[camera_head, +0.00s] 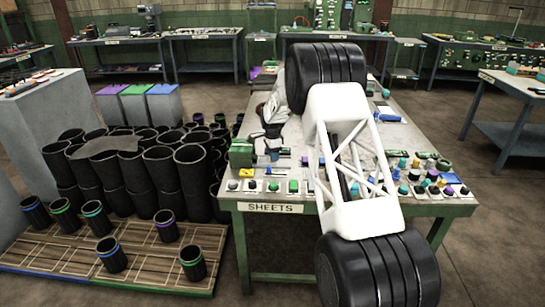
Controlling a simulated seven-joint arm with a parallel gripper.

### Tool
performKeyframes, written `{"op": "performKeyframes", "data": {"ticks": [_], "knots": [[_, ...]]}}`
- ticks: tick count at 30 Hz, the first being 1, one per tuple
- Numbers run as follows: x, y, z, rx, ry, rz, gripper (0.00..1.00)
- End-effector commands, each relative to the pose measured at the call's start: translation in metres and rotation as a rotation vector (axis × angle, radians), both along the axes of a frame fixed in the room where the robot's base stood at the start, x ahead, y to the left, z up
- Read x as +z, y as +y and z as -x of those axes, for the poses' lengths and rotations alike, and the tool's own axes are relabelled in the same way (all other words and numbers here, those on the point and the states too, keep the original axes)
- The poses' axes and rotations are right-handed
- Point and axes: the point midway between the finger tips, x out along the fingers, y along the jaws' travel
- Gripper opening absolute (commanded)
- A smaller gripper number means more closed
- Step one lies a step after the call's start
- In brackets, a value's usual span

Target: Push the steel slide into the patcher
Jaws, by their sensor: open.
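A small green machine (241,153), which looks like the patcher, stands at the left front of the table marked SHEETS. I cannot make out the steel slide for certain; small grey and dark parts beside the machine are too small to tell apart. My gripper (268,144) is open over the table's left side, just right of and behind the green machine. My white arm crosses the middle of the table and hides part of it. I cannot tell whether the gripper touches anything.
The SHEETS table (345,228) has rows of small buttons and coloured caps along its front and right. Many black rubber sleeves (190,165) stand close at its left, some on a wooden pallet (60,250). Other work tables stand behind; the floor at right is clear.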

Motion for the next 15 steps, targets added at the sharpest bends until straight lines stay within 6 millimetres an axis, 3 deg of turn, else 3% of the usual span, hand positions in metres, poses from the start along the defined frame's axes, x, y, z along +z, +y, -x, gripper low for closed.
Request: {"op": "performKeyframes", "data": {"ticks": [14,15], "knots": [[-0.0093,0.0,-0.0001,0.0,-0.001,0.0,0.47],[-0.0094,0.0,0.0,0.0,-0.001,0.0,0.43]]}}
